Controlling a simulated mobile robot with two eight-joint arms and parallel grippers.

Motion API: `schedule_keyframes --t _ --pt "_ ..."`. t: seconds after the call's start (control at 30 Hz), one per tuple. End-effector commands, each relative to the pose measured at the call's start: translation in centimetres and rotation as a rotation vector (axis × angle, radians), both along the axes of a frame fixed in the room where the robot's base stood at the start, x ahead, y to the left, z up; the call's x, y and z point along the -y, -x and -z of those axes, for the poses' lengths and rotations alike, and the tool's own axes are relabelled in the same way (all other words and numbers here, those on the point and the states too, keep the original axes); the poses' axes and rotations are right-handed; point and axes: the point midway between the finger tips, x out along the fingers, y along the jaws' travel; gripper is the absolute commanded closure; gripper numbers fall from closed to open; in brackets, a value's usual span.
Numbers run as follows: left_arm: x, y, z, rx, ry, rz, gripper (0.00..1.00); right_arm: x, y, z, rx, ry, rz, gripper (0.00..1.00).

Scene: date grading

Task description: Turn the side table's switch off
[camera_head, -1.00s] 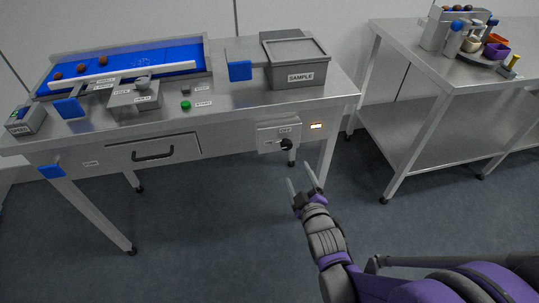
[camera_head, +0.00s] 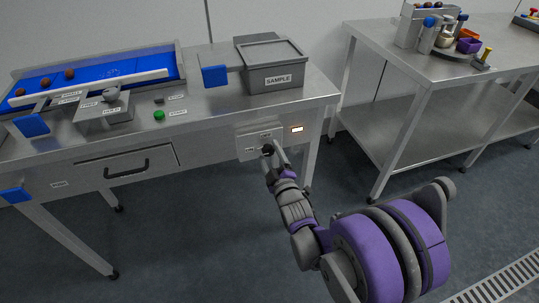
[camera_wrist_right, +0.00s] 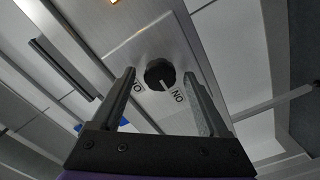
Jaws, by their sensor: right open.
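The switch is a black round knob (camera_wrist_right: 160,73) on a pale plate (camera_head: 252,144) on the front of the side table (camera_head: 215,128). My right gripper (camera_head: 274,154) is in front of the switch. In the wrist view its two fingers (camera_wrist_right: 160,78) are open, one on each side of the knob, with gaps showing. In the head view the gripper partly hides the knob. My left gripper is not in view.
A drawer with a black handle (camera_head: 127,168) is to the left. A grey SAMPLE box (camera_head: 278,79), a blue belt (camera_head: 105,72) and a green button (camera_head: 159,115) are on the tabletop. Another metal table (camera_head: 384,49) stands right.

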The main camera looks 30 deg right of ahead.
Motion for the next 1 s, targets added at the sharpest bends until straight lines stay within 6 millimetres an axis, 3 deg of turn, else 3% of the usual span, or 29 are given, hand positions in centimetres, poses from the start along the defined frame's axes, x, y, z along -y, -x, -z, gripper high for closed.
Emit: schedule_keyframes --t 0.3,0.73,1.0 --pt "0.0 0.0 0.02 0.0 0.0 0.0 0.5 0.06 -0.27 -0.01 0.0 0.0 0.0 0.22" --pt "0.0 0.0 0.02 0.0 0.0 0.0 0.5 0.05 -0.25 -0.01 0.0 0.0 0.0 1.0" --pt "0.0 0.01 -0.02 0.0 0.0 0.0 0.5 0.06 -0.24 -0.01 0.004 -0.018 0.0 1.0"
